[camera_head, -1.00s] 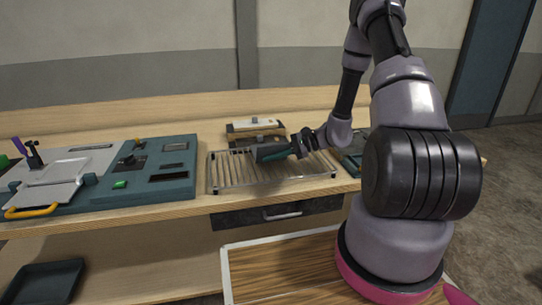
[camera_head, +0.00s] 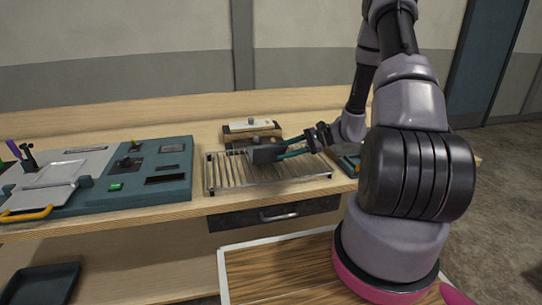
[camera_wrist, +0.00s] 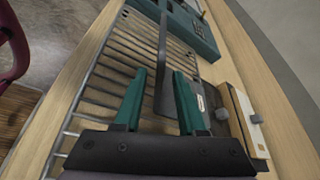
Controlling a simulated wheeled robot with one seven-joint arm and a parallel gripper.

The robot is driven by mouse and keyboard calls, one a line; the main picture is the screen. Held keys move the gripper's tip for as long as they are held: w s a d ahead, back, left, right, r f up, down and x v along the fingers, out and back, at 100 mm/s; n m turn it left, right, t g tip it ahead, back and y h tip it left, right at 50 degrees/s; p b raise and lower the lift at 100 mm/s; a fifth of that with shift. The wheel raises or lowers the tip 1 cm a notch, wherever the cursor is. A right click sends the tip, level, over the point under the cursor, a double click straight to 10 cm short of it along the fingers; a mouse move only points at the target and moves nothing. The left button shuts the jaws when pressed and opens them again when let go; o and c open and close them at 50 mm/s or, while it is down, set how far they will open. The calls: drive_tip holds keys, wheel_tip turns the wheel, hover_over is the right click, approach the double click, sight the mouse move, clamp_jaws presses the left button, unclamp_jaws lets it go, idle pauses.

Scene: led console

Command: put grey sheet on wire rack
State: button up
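The wire rack (camera_head: 225,176) stands on the bench, and its parallel bars also show in the wrist view (camera_wrist: 98,82). The dark grey sheet (camera_head: 263,155) is on the right half of the rack. In the wrist view the sheet (camera_wrist: 163,88) is seen nearly edge-on, roughly upright among the bars. My gripper (camera_head: 290,149) is just to the right of the sheet. In the wrist view its teal fingers (camera_wrist: 159,85) are spread, one on each side of the sheet, with gaps visible. The sheet's lower edge is hard to make out.
A teal console (camera_head: 150,178) with a grey lidded press (camera_head: 48,190) stands left of the rack. Pale-topped blocks (camera_head: 250,127) are behind the rack. Another teal device (camera_head: 348,163) is to its right. A drawer handle (camera_head: 280,215) is below the bench top.

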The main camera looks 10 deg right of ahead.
drive_tip(key=v, duration=0.6)
drive_tip(key=shift+r, duration=0.45)
drive_tip(key=s+a+r+n+t+h, duration=0.1)
drive_tip(key=s+r+n+h, duration=0.2)
drive_tip(key=s+r, duration=0.4)
drive_tip(key=s+a+r+n+t+h, duration=0.1)
drive_tip(key=s+r+h, duration=0.4)
drive_tip(key=r, duration=0.8)
drive_tip(key=s+a+r+n+t+h, duration=0.2)
drive_tip(key=s+r+n, duration=0.3)
drive_tip(key=s+r, duration=0.3)
wheel_tip(320, 180, up, 2)
drive_tip(key=shift+s+a+r+n+h, duration=0.15)
drive_tip(key=shift+s+a+n+h, duration=0.35)
drive_tip(key=shift+h, duration=0.4)
drive_tip(key=shift+w+a, duration=0.15)
drive_tip(key=shift+a, duration=0.1)
